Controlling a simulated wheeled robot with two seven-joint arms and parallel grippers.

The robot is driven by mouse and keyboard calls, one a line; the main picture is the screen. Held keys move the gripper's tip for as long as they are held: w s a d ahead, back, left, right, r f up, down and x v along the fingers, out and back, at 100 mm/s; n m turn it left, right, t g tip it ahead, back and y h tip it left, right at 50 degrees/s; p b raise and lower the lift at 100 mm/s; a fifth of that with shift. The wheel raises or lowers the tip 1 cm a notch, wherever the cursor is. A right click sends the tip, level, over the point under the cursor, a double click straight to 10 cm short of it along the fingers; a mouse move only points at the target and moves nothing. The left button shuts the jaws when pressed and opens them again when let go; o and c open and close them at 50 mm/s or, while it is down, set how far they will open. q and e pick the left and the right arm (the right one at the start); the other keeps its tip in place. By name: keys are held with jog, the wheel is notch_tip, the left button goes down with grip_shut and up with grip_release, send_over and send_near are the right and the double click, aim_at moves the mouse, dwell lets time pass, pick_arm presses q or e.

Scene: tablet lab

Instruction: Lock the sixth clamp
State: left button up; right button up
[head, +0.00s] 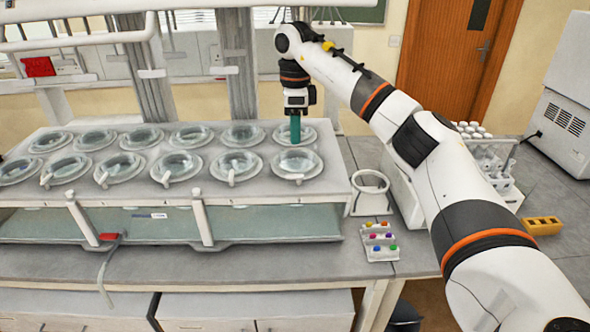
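A long grey tablet-testing bath (330,195) carries two rows of round glass-lidded vessels, each with a pale rim. Small white clamp levers, such as the one on the rightmost front vessel (299,177), show at the front row. The rightmost rear vessel (310,132) is partly covered by my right gripper (295,140). Any clamp there is hidden. My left gripper is not in view.
A white ring-shaped holder (369,181) and a small panel with coloured buttons (379,242) stand right of the bath. A rack of white-capped vials (488,150) and a yellow block (542,226) are farther right. White pipes (80,38) cross above the left side.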

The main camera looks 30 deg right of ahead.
aim_at(295, 175)
notch_tip(295, 175, down, 11)
jog(key=p, duration=0.3)
jog(key=shift+r, duration=0.15)
jog(key=shift+w+f, duration=0.1)
jog(key=shift+f, duration=0.55)
grip_shut()
